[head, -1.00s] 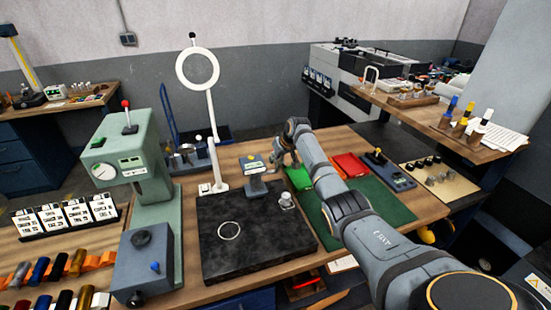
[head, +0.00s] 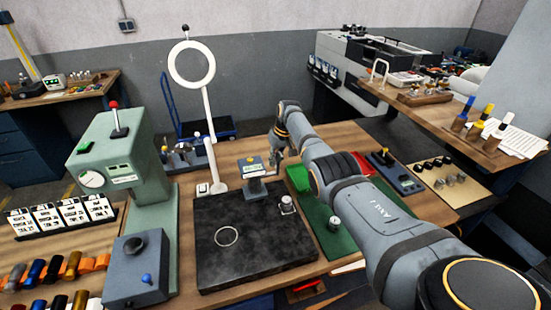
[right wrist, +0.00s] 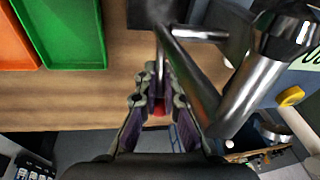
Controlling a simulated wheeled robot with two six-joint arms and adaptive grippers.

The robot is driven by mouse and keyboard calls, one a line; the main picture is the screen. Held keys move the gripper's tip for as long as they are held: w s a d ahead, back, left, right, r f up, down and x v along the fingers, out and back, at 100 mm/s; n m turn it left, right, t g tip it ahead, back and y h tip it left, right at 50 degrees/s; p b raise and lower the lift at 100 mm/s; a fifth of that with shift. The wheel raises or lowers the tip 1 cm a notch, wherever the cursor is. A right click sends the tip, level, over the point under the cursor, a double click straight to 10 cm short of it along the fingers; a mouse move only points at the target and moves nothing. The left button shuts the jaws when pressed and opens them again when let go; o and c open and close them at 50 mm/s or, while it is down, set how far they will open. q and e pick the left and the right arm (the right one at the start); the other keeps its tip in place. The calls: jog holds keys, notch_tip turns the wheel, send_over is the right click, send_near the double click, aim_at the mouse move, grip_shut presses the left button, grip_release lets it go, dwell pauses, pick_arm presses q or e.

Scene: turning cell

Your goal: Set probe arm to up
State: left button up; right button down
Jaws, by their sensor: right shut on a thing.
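A small grey probe unit (head: 253,185) with a yellow button and a green display stands at the back edge of the black plate. The right wrist view shows its shiny metal probe arm (right wrist: 241,98) close up, with a thin metal stem (right wrist: 161,58) beside it. My right gripper (head: 275,164) is at the right side of the unit. In the right wrist view the gripper (right wrist: 158,103) is shut on the thin stem, and a small red spot shows between the fingers. The arm's exact tilt is hard to tell. My left gripper is not in view.
The black plate (head: 255,255) carries a small metal part (head: 287,204). A white ring lamp (head: 192,63) stands behind its left side. A green press (head: 130,160) stands at left. A green tray (head: 298,178) and a green mat (head: 322,241) lie at right.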

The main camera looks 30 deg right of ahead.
jog(key=shift+s+a+f, duration=0.1)
jog(key=shift+s+f, duration=0.1)
jog(key=shift+f, duration=0.1)
jog(key=c, duration=1.5)
grip_release()
jog(key=shift+w+r, duration=0.1)
jog(key=shift+w, duration=0.1)
jog(key=shift+o, duration=0.2)
jog(key=v, duration=1.2)
jog(key=shift+w, duration=0.1)
